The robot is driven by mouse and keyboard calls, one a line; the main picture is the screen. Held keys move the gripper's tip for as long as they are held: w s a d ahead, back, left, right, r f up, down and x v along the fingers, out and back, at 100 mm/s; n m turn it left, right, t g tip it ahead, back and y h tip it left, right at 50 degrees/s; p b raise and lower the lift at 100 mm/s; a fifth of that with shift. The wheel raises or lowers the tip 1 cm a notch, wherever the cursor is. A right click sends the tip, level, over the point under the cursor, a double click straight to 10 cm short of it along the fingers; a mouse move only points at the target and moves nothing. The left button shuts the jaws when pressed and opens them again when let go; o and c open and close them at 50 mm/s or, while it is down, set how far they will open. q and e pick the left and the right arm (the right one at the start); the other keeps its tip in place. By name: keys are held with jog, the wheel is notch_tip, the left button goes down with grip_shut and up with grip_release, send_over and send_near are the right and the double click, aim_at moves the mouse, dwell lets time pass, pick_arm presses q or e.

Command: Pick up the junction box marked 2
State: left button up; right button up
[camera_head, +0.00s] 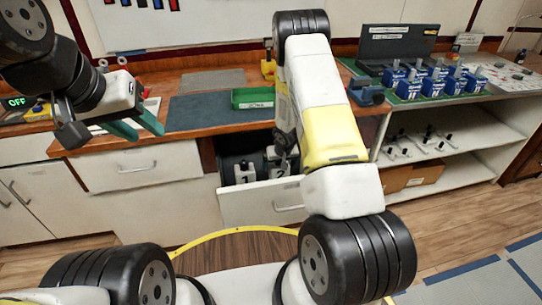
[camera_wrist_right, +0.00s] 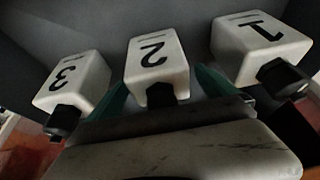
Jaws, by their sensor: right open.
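The junction box marked 2 (camera_wrist_right: 157,63) is white with a black stub at its near end. It sits between the box marked 3 (camera_wrist_right: 76,84) and the box marked 1 (camera_wrist_right: 257,45) in the right wrist view. My right gripper (camera_wrist_right: 160,82) is open, with one teal finger on each side of box 2; whether they touch it I cannot tell. In the head view, box 2 (camera_head: 283,169) and box 1 (camera_head: 243,173) show in the open drawer (camera_head: 262,204); my right arm hides box 3 and the right gripper's fingers. My left gripper (camera_head: 136,124) is open and empty above the counter.
A green tray (camera_head: 253,98) and a dark mat (camera_head: 206,110) lie on the counter above the drawer. Several blue breakers (camera_head: 411,85) stand in rows at the right. Shelves (camera_head: 437,170) below hold small parts and a cardboard box. The drawer walls are close around the boxes.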

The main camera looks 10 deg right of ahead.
jog(key=shift+c, duration=0.3)
jog(key=shift+r, duration=0.1)
jog(key=c, duration=1.9)
